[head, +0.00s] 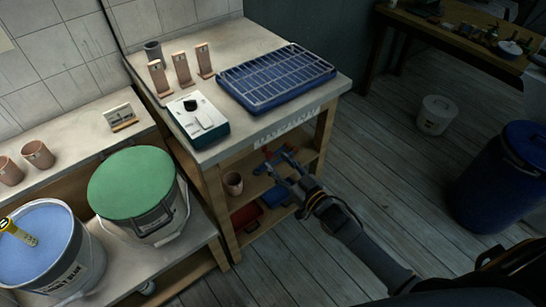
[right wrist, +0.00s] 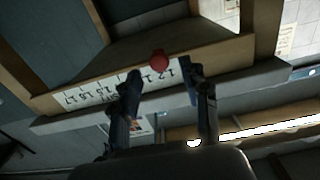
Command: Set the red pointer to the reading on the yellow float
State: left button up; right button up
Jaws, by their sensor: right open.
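The yellow float (head: 20,233) stands tilted in the blue bucket at the far left of the head view; its reading is too small to make out. The number scale (head: 290,124) runs along the front edge of the bench and shows upside down in the right wrist view (right wrist: 95,94). The red pointer (right wrist: 159,60) is a round red piece by the scale near the 12 and 13. My right gripper (head: 281,163) is open below the bench edge. In the right wrist view its fingertips (right wrist: 161,71) lie either side of the pointer, with no clear contact. My left gripper is out of view.
The bench top holds a blue rack (head: 275,78), a teal-and-white box (head: 198,120) and clay pieces. A green-lidded bucket (head: 132,182) stands left of it. Shelves below hold a cup (head: 233,183) and trays. The floor at right is clear before a blue barrel (head: 500,185).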

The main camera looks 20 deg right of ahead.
aim_at(271, 156)
jog(key=shift+x, duration=1.6)
grip_shut()
